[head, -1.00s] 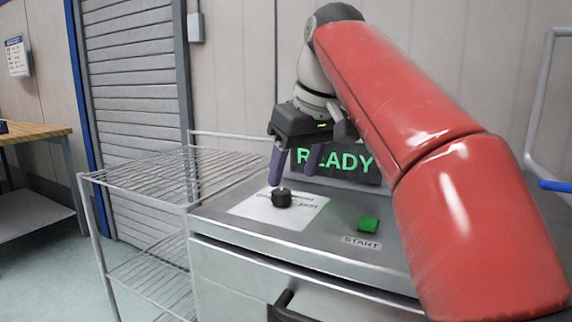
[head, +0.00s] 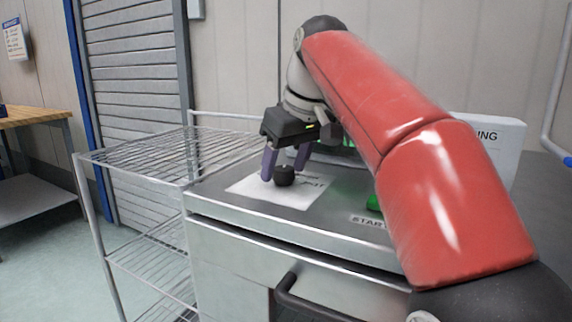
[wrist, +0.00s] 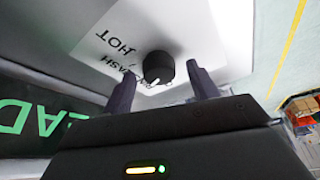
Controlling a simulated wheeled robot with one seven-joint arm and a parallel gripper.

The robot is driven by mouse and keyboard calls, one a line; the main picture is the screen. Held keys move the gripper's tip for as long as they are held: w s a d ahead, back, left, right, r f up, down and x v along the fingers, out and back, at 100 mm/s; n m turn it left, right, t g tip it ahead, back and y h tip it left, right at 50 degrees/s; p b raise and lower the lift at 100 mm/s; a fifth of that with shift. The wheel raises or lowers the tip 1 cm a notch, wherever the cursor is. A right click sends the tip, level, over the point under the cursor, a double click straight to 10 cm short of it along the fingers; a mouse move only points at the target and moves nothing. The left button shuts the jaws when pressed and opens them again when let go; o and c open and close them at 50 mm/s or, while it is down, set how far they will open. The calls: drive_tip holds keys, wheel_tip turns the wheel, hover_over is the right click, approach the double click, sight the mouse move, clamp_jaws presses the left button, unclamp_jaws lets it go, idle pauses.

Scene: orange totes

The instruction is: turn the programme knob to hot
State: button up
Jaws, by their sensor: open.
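The programme knob (head: 284,177) is a small round black knob on a white label plate (head: 245,186) on top of the machine. In the wrist view the knob (wrist: 158,67) has a small white mark on its lower edge, pointing away from the printed word HOT (wrist: 116,42). HOT and a partly legible word like WASH appear upside down. My gripper (head: 283,170) is open, pointing down, with its two purple fingers around the knob's left and right sides. In the wrist view the knob shows between the fingertips, with gaps visible; contact cannot be told.
A green button (head: 373,203) with a START label (head: 369,220) lies right of the plate, partly behind my arm. The display's green READY text is mostly hidden in the head view. A wire rack (head: 165,160) stands left. A white box (head: 490,140) stands behind my arm.

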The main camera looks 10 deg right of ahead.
drive_tip(key=c, duration=1)
drive_tip(key=shift+r+m+p, duration=0.1)
drive_tip(key=shift+m+p, duration=0.2)
drive_tip(key=shift+m, duration=0.1)
drive_tip(key=m+h+p, duration=0.1)
drive_tip(key=m, duration=0.2)
drive_tip(key=shift+a+t+p, duration=0.15)
drive_tip(key=shift+t+p, duration=0.15)
drive_tip(key=m+h, duration=0.2)
drive_tip(key=m, duration=0.2)
drive_tip(key=shift+a, duration=0.1)
drive_tip(key=m+h, duration=0.1)
drive_tip(key=m, duration=0.4)
drive_tip(key=shift+a+h, duration=0.15)
drive_tip(key=shift+h, duration=0.25)
drive_tip(key=m+g, duration=0.1)
drive_tip(key=m, duration=0.1)
drive_tip(key=m+h, duration=0.1)
drive_tip(key=m, duration=0.2)
drive_tip(key=shift+w+g, duration=0.1)
drive_tip(key=shift+g, duration=0.3)
